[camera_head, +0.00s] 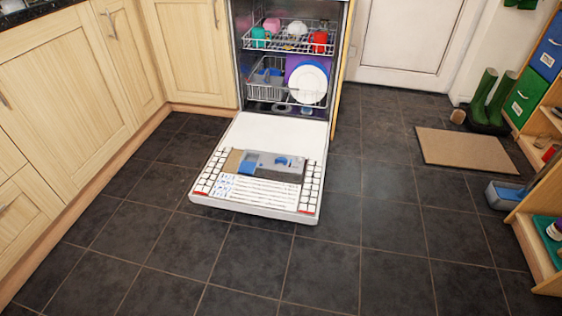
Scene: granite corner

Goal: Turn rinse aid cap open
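The dishwasher door (255,206) hangs down open, its inner face up, low over the floor. A grey dispenser panel (268,167) with blue parts sits on that inner face. A small blue round part (283,161) on the panel looks like the rinse aid cap. It is too small to tell whether it is turned open or shut. Neither of my grippers is in view, and nothing touches the door or the panel.
The upper rack (290,46) holds cups, and the lower rack (265,92) holds white plates (308,83). Wooden cabinets (60,90) stand left. A doormat (462,150), green boots (490,97) and a shelf (540,235) are right. The tiled floor (370,240) before the door is clear.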

